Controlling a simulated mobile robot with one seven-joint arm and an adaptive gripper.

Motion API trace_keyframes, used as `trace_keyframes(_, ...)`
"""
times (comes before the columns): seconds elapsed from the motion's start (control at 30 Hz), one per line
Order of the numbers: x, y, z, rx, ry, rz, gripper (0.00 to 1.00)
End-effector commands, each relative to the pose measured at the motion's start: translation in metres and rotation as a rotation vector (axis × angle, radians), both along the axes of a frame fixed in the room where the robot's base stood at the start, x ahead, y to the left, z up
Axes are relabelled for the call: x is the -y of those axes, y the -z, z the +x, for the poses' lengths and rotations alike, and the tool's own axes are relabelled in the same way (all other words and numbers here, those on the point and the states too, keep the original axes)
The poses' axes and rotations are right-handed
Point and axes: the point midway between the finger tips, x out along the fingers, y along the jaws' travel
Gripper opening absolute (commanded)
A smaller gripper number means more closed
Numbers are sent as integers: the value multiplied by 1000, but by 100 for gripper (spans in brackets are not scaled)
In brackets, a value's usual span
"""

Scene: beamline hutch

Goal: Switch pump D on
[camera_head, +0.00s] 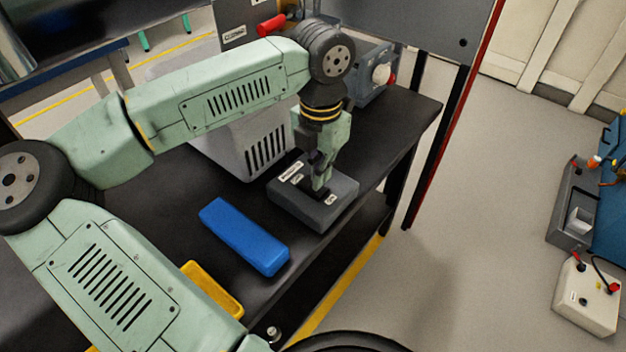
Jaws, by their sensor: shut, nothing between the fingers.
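The labels are too small to read, so I cannot tell whether this is pump D's switch box. My gripper (320,190) points down over the box, with its fingertips at or just above the top face. It is shut and empty. The fingers hide part of the top, and no switch or its position can be made out there.
On the black bench (415,110) are a blue block (245,236), a yellow tray (212,289), a light grey vented case (235,145) and a grey unit with a round knob (372,82). A beige box (588,297) with a red button stands at right. Open floor lies between.

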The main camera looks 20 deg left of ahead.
Motion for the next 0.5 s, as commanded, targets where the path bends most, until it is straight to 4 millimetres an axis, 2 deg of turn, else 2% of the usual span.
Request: trace_keyframes(0.5, 0, -44, 0, 1, 0, 0, 0)
